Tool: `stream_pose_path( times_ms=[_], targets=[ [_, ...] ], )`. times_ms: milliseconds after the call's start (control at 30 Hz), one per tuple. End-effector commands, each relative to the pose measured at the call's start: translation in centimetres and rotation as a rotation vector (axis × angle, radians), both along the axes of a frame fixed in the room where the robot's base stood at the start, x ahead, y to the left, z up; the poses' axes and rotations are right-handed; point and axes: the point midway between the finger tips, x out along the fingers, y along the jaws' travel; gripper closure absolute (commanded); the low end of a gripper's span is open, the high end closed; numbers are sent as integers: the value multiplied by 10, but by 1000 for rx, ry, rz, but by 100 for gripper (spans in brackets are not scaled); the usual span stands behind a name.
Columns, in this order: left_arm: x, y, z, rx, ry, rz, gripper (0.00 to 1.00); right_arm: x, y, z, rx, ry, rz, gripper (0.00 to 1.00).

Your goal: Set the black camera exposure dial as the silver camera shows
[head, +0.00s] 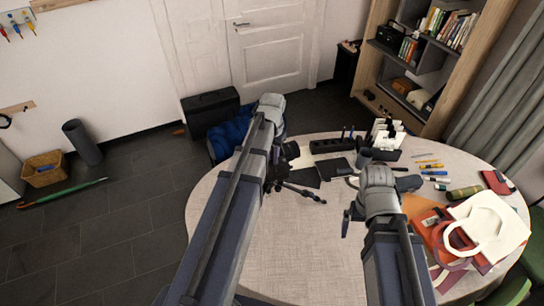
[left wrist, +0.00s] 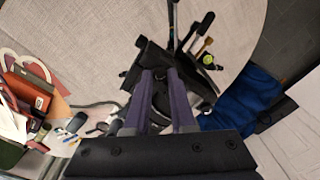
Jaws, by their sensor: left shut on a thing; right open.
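A black camera on a small tripod (head: 305,192) stands on the table, partly hidden behind my left arm in the head view. My left gripper (left wrist: 162,76) is shut on a black part of the black camera (left wrist: 148,58) in the left wrist view. Which part lies between the fingertips is too dark to tell. The tripod's legs and a small yellow-green spot show beyond it. My right gripper (head: 352,204) is open and empty, apart from the camera and to its right. I cannot make out the silver camera or the dial settings.
The round table (head: 300,255) is clear at the front middle. A black organizer (head: 328,145), a grey cup (head: 364,157), pens and a green roll (head: 464,192) lie behind and right. Bags and a white tote (head: 490,228) cover the right edge. A blue bag (head: 230,132) is beyond the table.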

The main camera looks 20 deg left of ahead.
Motion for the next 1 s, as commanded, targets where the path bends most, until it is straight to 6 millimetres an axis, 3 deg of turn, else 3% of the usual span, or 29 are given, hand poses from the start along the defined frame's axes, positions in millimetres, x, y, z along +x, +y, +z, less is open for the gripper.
stream_pose_path(
  times_ms=[500,1000],
  targets=[
    [0,0,0,1,-3,468,100,0,0,0,0,0,0,0],
    [0,0,0,1,-5,720,100,0,0,0,0,0,0,0]
  ],
)
